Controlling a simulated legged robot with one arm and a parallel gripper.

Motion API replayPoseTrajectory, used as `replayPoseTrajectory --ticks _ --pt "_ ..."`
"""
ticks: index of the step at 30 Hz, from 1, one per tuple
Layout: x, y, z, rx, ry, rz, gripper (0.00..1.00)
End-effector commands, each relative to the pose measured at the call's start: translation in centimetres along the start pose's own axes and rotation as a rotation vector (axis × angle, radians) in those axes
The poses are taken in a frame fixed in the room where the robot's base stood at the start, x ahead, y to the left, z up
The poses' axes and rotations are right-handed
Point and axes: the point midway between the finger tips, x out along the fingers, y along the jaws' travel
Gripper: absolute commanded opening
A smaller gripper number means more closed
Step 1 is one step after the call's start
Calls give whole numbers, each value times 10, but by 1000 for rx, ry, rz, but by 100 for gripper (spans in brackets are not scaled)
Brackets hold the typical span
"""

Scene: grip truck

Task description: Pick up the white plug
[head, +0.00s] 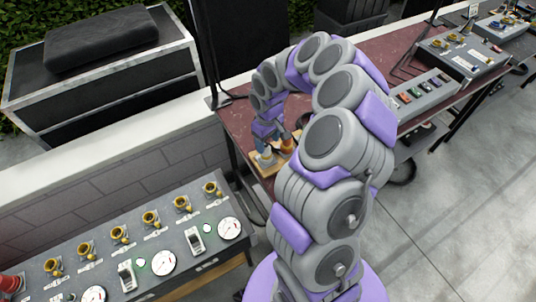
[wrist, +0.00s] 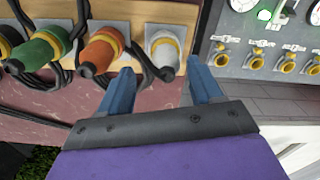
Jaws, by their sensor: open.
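The white plug (wrist: 163,52) has a yellow ring and sits at the right end of a row of plugs on a wooden board (wrist: 142,12) in the wrist view. My gripper (wrist: 160,76) is open, with its two blue fingers apart and nothing between them. The white plug is just ahead of the gap between the fingertips, and I see no contact. In the head view, my arm curls down over the board (head: 257,168), and the white plug (head: 266,156) shows small beside the gripper.
An orange plug (wrist: 102,47) stands close to the left finger, with a green plug (wrist: 42,46) and black cables further left. A panel with yellow sockets (wrist: 254,58) lies to the right. The reddish table (head: 238,124) is under the board.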

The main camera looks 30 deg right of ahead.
Motion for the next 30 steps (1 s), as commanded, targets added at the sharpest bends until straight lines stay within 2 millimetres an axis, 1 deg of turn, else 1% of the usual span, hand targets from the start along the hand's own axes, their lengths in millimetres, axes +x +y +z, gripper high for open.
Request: replayPoseTrajectory --ticks 1,6,9,16,30 --pt "11 -3 0 -1 -2 -1 65" --pt "32 -2 0 -1 -2 0 65" --pt "36 0 1 0 0 -2 65" --pt "36 2 1 0 1 -2 64" --pt "36 0 0 0 0 0 19"
